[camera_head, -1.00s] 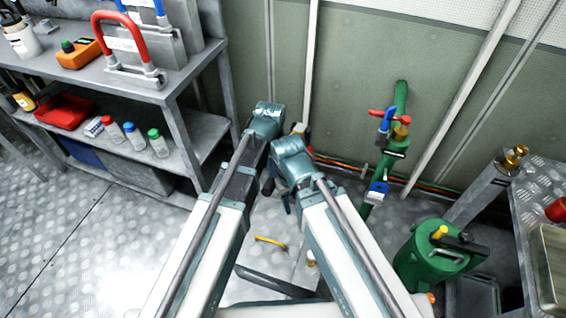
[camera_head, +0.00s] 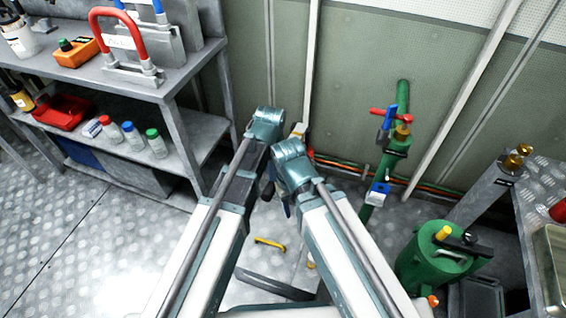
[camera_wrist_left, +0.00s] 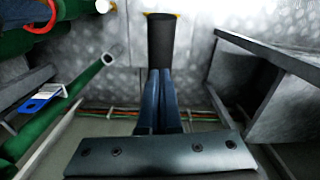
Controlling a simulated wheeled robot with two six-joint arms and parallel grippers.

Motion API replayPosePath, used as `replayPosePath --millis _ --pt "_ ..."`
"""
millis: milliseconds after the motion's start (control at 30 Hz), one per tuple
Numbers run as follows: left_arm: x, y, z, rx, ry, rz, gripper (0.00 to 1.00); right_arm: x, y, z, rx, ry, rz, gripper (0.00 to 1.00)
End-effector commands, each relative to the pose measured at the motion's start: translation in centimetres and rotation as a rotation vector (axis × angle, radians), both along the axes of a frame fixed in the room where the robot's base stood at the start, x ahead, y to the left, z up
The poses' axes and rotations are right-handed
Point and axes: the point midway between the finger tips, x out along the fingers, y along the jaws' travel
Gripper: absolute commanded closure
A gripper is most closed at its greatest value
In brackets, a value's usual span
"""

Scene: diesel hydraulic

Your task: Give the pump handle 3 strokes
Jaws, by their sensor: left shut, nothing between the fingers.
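A black cylindrical grip (camera_wrist_left: 160,40), which looks like the pump handle, stands at the top centre of the left wrist view. My left gripper's dark blue fingers (camera_wrist_left: 159,74) are shut together and end right at its lower end. Nothing shows between them. I cannot tell if they touch the grip.
A yellow bar (camera_head: 270,243) lies low below my arms. A green pipe (camera_head: 393,158) with red and blue valve levers runs up the wall at right. A green canister (camera_head: 432,268) stands lower right. A steel shelf (camera_head: 190,130) stands at left. Floor at left is clear.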

Motion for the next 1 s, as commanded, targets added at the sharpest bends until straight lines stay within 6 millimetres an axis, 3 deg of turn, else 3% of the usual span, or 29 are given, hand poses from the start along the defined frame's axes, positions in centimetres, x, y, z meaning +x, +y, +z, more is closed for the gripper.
replayPosePath --millis 1000 --pt "0.0 0.0 -1.6 0.0 -0.001 0.0 1.0 0.0 0.0 -1.6 0.0 0.0 0.0 0.5"
